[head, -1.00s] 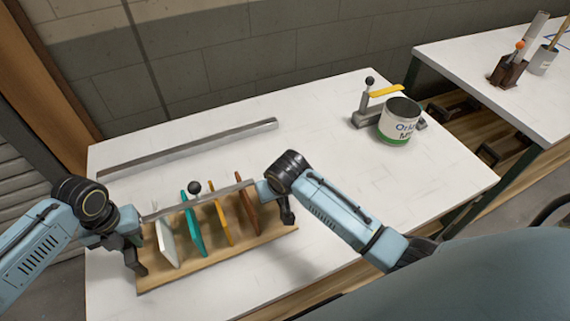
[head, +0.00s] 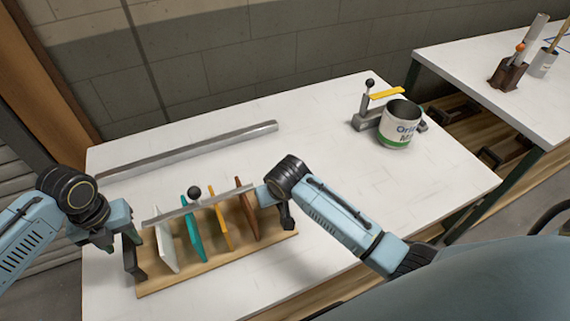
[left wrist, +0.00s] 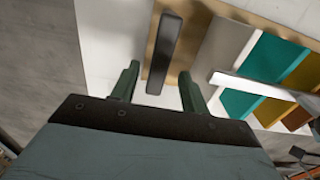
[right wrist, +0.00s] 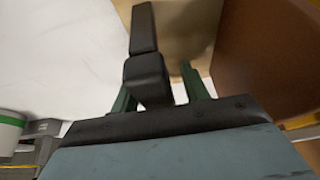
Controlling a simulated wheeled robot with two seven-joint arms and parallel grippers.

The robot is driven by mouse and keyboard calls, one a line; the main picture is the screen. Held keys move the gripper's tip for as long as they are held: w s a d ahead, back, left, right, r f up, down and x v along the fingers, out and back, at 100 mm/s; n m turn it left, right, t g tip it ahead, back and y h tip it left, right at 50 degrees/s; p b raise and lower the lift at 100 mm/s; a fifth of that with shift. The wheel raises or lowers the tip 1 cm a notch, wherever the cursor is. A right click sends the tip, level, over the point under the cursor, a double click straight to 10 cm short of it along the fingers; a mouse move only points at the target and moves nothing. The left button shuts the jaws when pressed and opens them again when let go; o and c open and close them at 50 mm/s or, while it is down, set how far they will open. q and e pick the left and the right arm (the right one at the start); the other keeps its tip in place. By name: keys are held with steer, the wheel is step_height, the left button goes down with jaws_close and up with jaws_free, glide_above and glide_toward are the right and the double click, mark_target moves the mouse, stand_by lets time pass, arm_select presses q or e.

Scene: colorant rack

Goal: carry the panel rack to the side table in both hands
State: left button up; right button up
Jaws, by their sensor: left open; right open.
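The panel rack (head: 215,262) stands on the white table, a wooden base with white, teal, yellow and brown upright panels under a grey bar with a black knob. Dark handles stand at its two ends. My left gripper (head: 115,235) is open at the left end; in the left wrist view the left handle (left wrist: 166,45) lies ahead, its near end between the fingertips. My right gripper (head: 276,197) is open at the right end; in the right wrist view the right handle (right wrist: 146,75) is between the fingers. The side table (head: 460,52) is at the upper right.
A long grey bar (head: 190,151) lies behind the rack on the white table (head: 330,120). A labelled can (head: 399,128) and a device with a yellow lever (head: 386,94) stand at the back right. The side table carries a brown holder (head: 508,74) and a pot (head: 543,62).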

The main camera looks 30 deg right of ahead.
steer(key=v, duration=1.2)
arm_select(q)
step_height(320, 180, up, 8)
steer(key=shift+s, duration=0.1)
arm_select(e)
steer(key=shift+s, duration=0.1)
